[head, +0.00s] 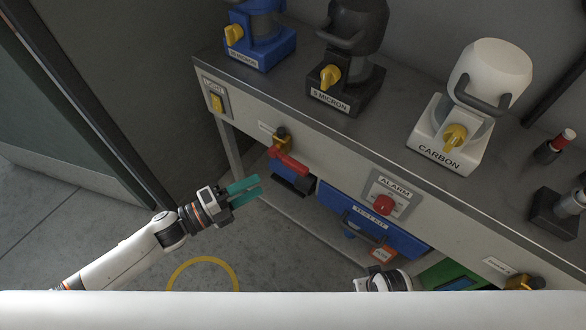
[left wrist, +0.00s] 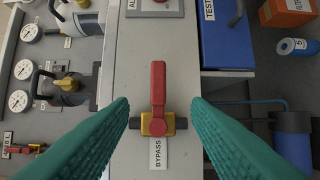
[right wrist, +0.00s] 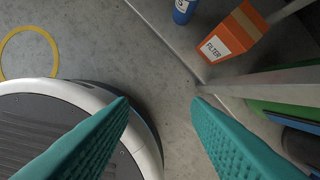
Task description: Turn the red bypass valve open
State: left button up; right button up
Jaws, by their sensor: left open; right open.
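The red bypass valve lever (head: 289,160) is on the front panel of the bench, on a yellow valve body (head: 282,135). In the left wrist view the lever (left wrist: 158,85) points up from the body, crosswise to the short dark pipe stubs, above a BYPASS label (left wrist: 158,153). My left gripper (head: 258,185) is open and empty, facing the panel; its green fingers stand apart on either side of the valve without touching it. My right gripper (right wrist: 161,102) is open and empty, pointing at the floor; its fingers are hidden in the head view.
A red alarm knob (head: 383,205) and a blue TEST KIT box (head: 372,230) lie right of the valve. Filter housings, including the white CARBON one (head: 450,135), stand on the bench top. An orange FILTER box (right wrist: 235,32) is low down. Floor left of the bench is free.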

aim_at(291, 168)
pick_arm(q)
jog(key=x, duration=1.2)
jog(key=shift+s+d+r, duration=0.1)
jog(key=shift+s+d, duration=0.05)
jog(key=shift+d, duration=0.05)
pick_arm(e)
jog(key=shift+w+r, duration=0.3)
jog(key=shift+r, duration=0.45)
pick_arm(q)
jog(key=shift+c, duration=0.5)
grip_shut()
pick_arm(e)
jog(key=shift+s, duration=0.1)
